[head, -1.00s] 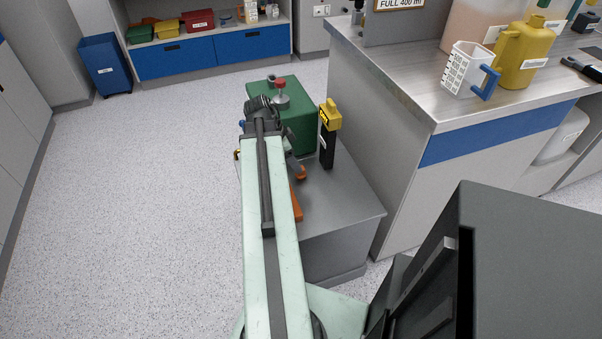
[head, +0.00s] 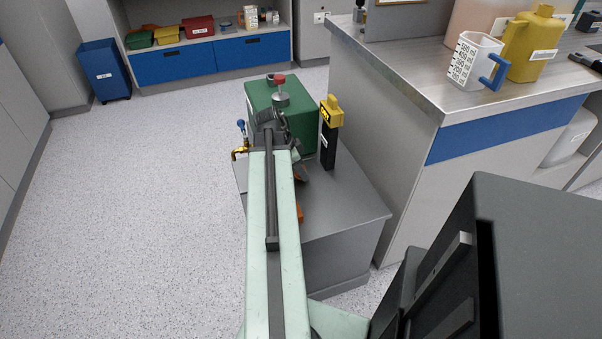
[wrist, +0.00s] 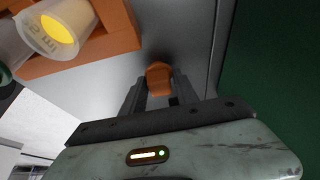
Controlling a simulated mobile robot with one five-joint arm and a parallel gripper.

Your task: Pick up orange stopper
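The orange stopper (wrist: 159,78) shows in the wrist view between the two dark fingers of my gripper (wrist: 160,88), near their tips. A finger lies on each side of it, close to its sides. I cannot tell whether they press on it. Grey surface is behind the stopper. In the head view my gripper (head: 294,158) is mostly hidden by my own arm, low over the grey cabinet (head: 345,205) beside the green box. A bit of orange shows by it, too small to identify.
The green box (head: 298,118) and a black post with a yellow top (head: 329,135) stand near my gripper. In the wrist view an orange rack (wrist: 115,30) holds a yellow-ended vial (wrist: 58,28). A steel bench (head: 400,70) is at right. Floor at left is clear.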

